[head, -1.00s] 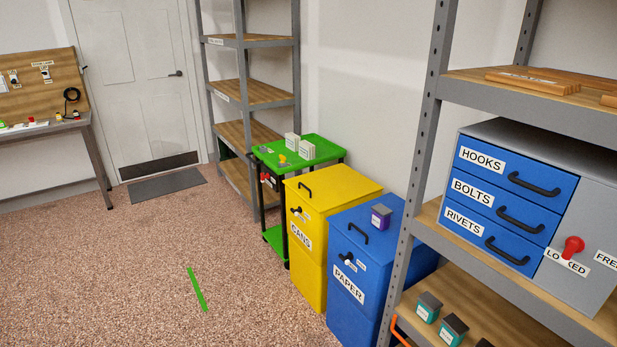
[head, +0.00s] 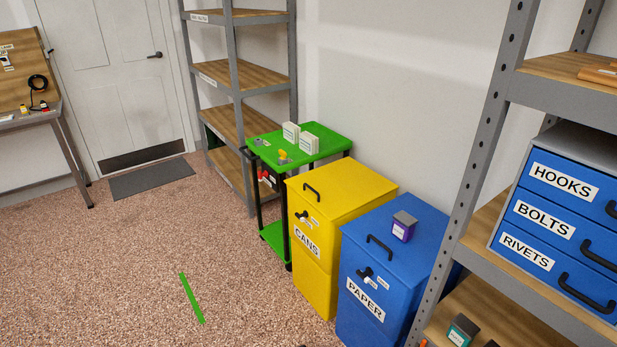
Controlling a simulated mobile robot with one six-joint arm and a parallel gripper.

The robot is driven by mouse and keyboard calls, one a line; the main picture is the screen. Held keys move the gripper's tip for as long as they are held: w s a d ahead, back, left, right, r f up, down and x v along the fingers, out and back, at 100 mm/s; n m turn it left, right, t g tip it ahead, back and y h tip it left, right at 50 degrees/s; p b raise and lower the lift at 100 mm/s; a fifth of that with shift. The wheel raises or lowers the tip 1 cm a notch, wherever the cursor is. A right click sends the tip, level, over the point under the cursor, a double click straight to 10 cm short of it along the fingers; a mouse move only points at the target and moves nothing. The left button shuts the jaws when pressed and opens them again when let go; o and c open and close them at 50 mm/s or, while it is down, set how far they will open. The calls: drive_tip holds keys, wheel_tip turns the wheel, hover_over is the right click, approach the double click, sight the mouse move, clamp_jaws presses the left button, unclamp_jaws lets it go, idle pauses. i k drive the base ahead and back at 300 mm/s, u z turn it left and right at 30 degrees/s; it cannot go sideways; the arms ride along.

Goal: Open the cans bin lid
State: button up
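The yellow cans bin (head: 315,284) stands on the floor between a green cart and the blue paper bin. Its flat yellow lid (head: 345,187) is shut and has a black handle (head: 312,190) near the front edge. A small dark knob or latch (head: 302,215) sits on the front face above the CANS label (head: 306,241). The lid top is bare. My gripper is not in the head view.
The blue paper bin (head: 372,285) touches or nearly touches the cans bin on the right, with a small purple-and-grey box (head: 403,227) on its lid. The green cart (head: 268,148) carries white boxes. A steel shelf post (head: 470,180) stands at right.

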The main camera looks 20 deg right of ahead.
sight(335, 190)
drive_tip(key=u, duration=0.05)
drive_tip(key=i, duration=1.05)
drive_tip(key=z, duration=0.95)
drive_tip(key=k, duration=0.15)
drive_tip(key=u, duration=2.7)
drive_tip(key=i, duration=0.55)
drive_tip(key=u, duration=0.2)
